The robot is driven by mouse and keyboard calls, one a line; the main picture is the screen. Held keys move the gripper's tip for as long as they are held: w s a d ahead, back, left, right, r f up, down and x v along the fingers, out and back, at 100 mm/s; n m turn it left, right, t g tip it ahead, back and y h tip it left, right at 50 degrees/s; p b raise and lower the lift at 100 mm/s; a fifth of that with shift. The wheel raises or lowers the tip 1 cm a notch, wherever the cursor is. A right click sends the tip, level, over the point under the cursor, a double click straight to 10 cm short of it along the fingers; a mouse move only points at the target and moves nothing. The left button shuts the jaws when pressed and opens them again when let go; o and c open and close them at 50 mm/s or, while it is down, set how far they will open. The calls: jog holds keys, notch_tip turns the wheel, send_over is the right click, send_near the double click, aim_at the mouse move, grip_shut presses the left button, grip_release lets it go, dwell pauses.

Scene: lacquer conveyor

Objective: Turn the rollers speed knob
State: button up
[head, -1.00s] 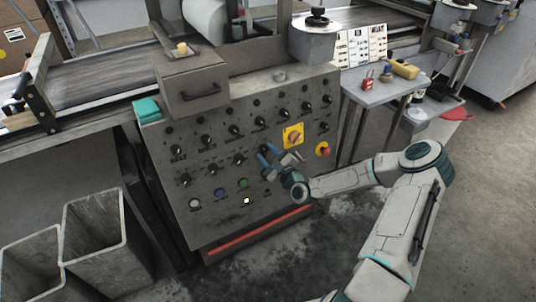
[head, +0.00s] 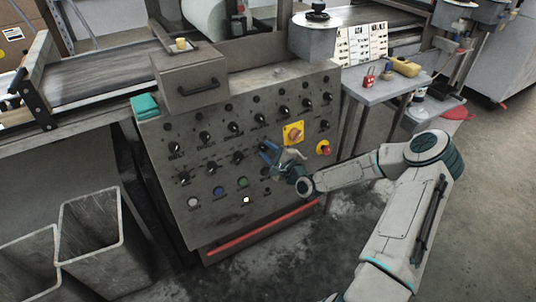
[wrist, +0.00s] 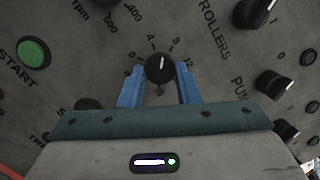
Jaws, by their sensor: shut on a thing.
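The control panel (head: 225,215) is a worn grey slanted board with rows of black knobs. My gripper (head: 270,151) is at the panel's middle right. In the wrist view, its two blue fingers (wrist: 160,84) stand either side of a round black knob (wrist: 160,68) and are shut on it. The knob's white mark points up in that picture, between the 4 and 8 of its dial numbers. The word ROLLERS is printed to its right, but I cannot tell for certain which knob it labels. In the head view my fingers hide this knob.
A green START button (wrist: 33,51) is at the left in the wrist view. Other black knobs (wrist: 275,83) are nearby. Open bins (head: 92,235) stand at lower left.

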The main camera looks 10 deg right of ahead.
jog(key=n, duration=0.4)
jog(key=shift+d+g+b, duration=0.1)
jog(key=shift+g+b, duration=0.25)
jog(key=shift+g, duration=0.05)
jog(key=n, duration=0.3)
jog(key=shift+r+n+g, duration=0.1)
jog(key=shift+n+g, duration=0.3)
jog(key=n, duration=0.3)
jog(key=shift+r+n+g+b, duration=0.15)
jog(key=shift+n+g+b, duration=0.15)
jog(key=shift+b, duration=0.05)
jog(key=shift+r+n+h+b, duration=0.1)
jog(key=shift+n+h+b, duration=0.3)
jog(key=shift+n, duration=1.4)
jog(key=shift+g, duration=0.3)
jog(key=o, duration=1)
jog(key=shift+c, duration=0.2)
jog(key=p+v, duration=0.2)
jog(key=v, duration=1.1)
jog(key=shift+s, duration=0.35)
